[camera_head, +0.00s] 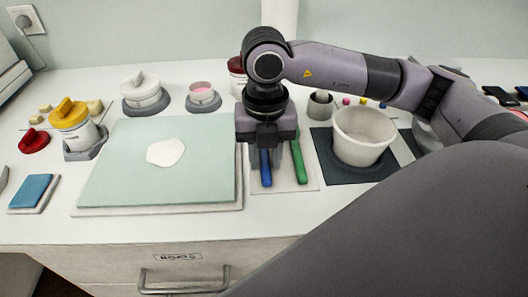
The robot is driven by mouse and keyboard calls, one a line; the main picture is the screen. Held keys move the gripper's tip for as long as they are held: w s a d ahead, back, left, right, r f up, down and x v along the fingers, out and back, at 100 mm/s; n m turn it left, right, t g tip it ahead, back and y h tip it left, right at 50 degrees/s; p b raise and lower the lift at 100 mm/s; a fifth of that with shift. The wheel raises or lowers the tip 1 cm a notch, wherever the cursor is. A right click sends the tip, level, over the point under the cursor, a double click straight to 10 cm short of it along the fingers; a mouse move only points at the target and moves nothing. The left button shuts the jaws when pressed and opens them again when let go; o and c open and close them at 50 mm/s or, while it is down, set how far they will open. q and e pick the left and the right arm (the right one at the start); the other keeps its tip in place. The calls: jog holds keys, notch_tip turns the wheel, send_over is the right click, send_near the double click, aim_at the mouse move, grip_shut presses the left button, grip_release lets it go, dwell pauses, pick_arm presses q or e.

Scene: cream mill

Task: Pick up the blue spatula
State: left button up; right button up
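The blue spatula (266,171) lies on a pale mat (285,186) right of the green board. Its lower end shows; the upper part is hidden under my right gripper. My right gripper (267,160) points down over the blue spatula, with grey finger parts close beside it. I cannot tell whether the fingers touch it or are closed on it. A green spatula (298,163) lies on the same mat just to the right, close to the gripper. My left gripper is not in view.
A pale green board (110,178) with a white patch (166,152) lies to the left. A white bowl (363,135) stands on a dark mat (342,176) to the right, with a small grey cup (320,104) behind. Lidded jars (70,118) stand further left.

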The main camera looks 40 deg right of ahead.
grip_shut()
